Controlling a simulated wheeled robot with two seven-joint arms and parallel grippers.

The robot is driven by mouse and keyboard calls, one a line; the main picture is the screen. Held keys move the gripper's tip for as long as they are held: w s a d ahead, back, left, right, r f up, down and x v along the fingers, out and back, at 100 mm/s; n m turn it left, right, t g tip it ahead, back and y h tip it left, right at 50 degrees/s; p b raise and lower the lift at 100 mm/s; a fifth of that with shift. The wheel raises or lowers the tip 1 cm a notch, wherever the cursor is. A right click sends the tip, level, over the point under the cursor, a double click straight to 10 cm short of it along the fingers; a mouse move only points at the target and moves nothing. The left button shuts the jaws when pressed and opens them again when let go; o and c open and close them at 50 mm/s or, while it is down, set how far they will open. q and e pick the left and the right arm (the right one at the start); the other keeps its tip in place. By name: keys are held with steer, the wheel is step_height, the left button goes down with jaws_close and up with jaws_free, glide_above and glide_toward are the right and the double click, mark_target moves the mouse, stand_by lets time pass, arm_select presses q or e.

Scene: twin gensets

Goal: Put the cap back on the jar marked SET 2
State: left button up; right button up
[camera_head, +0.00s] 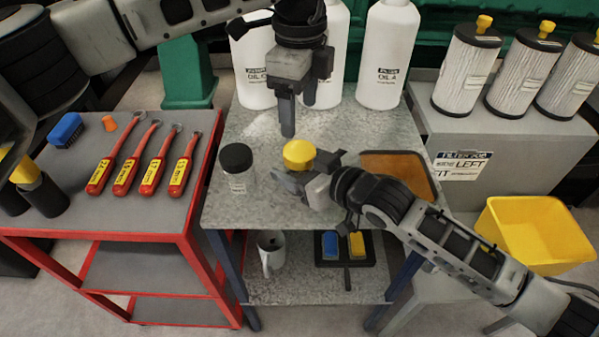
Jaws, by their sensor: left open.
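A yellow cap (298,153) shows near the middle of the grey bench (262,205). What is under it is mostly hidden by my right gripper, so I cannot tell whether it sits on a jar. A clear jar (238,182) with a black lid (236,157) stands to its left; its label is too small to read. My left gripper (299,115) is open and empty, pointing down above and behind the yellow cap. My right gripper (302,174) comes in low from the right, its fingers close around or beside the yellow cap; its grip is unclear.
White oil bottles (387,60) stand at the bench's back. A brown tray (398,164) lies at its right. Red-handled tools (143,170) and a blue brush (66,130) lie on the left red cart. Filters (466,72) and a yellow bin (535,232) are at right.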

mark_target(299, 149)
jaws_close()
arm_select(q)
steer(key=m, duration=1.3)
steer(key=shift+m, duration=0.3)
steer(key=shift+f, duration=4.05)
